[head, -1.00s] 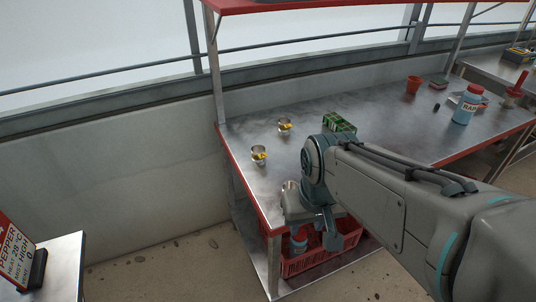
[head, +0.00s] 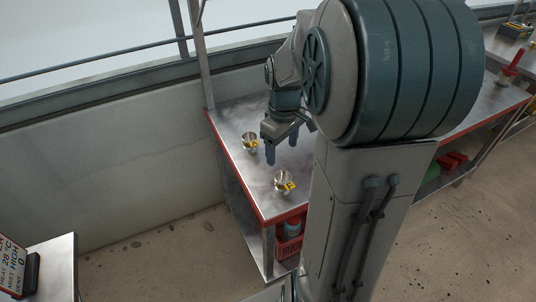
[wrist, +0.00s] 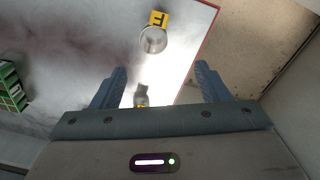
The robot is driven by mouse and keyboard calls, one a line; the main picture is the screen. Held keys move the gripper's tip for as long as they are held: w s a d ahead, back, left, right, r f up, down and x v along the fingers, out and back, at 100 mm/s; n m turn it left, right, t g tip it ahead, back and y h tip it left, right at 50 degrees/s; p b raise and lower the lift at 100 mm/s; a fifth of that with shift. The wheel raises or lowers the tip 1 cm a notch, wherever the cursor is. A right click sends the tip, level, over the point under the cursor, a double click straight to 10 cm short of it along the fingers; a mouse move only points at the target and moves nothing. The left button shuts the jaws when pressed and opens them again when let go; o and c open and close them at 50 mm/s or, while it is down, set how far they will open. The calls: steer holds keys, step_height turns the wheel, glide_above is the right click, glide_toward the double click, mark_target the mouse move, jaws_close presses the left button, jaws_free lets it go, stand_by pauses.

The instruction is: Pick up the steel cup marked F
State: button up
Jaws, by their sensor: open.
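In the wrist view a steel cup (wrist: 153,40) with a yellow tag stands on the metal table, ahead of my fingers. Its dark letter is turned in the picture and looks like an F. It appears to be the nearer cup (head: 284,183) in the head view. A second steel cup (head: 250,142) with a yellow tag stands near the table's left edge. In the wrist view a cup (wrist: 141,93) shows between my fingers, partly hidden by the gripper body. My gripper (head: 283,159) is open and empty, above the table between the two cups, fingers down.
The table (head: 233,117) has a red edge. A green box (wrist: 11,88) stands at the left in the wrist view. A red crate (head: 288,248) is on the lower shelf. A metal post rises at the table's back left corner. My arm hides much of the table.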

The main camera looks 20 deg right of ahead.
glide_above(284, 179)
steer(key=s, duration=0.1)
steer(key=shift+n, duration=0.3)
steer(key=f, duration=0.5)
steer(key=a+f, duration=0.1)
steer(key=f, duration=0.2)
steer(key=shift+s+f+b, duration=0.2)
steer(key=shift+b, duration=0.2)
steer(key=shift+s+f+b, duration=0.2)
steer(key=shift+f+b, duration=0.1)
steer(key=shift+f, duration=2.65)
steer(key=c, duration=1.1)
